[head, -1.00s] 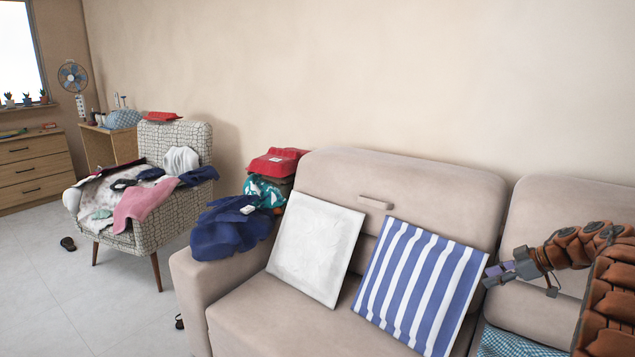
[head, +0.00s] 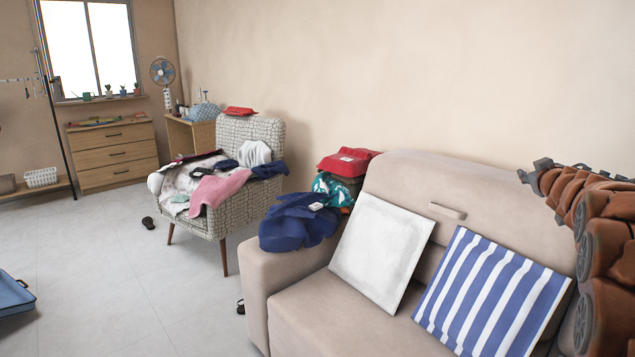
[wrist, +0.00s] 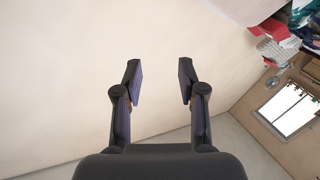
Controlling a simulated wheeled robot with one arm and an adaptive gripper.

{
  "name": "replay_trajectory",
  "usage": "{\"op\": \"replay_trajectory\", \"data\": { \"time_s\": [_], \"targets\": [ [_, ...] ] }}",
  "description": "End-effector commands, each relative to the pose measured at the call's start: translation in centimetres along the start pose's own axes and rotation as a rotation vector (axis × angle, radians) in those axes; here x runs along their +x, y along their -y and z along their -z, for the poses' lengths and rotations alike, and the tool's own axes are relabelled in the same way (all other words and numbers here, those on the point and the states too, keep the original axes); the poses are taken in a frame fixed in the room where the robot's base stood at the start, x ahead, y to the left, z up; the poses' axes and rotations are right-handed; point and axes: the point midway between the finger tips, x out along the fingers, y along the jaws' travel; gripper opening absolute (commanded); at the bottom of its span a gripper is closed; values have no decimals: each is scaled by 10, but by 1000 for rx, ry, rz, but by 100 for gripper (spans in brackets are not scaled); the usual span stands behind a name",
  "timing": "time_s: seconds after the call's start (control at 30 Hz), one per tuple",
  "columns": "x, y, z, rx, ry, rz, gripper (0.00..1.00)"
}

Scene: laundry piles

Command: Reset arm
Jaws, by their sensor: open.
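My gripper (wrist: 160,75) shows in the wrist view with its two dark fingers spread apart and nothing between them. Beyond the fingers is bare beige wall. In the head view, my orange-brown arm is folded at the right edge, above the right side of the sofa (head: 310,315). The fingers are hard to make out in the head view.
The sofa holds a white cushion (head: 381,250) and a striped cushion (head: 490,290). Clothes (head: 298,222) lie on its left arm. A patterned armchair (head: 250,130) carries more clothes. A drawer chest (head: 115,155) stands below the window. The tiled floor (head: 130,280) at left is mostly clear.

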Motion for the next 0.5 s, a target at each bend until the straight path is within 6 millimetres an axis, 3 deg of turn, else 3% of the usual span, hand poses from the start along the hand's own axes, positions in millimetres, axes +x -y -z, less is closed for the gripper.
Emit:
{"op": "replay_trajectory", "data": {
  "time_s": [0.17, 0.27, 0.5],
  "targets": [
    [-42, 16, -13, 72, 158, -99, 40],
    [-71, 32, -35, 109, 278, -130, 40],
    [-164, 98, -100, 174, 606, -105, 40]
  ]
}}
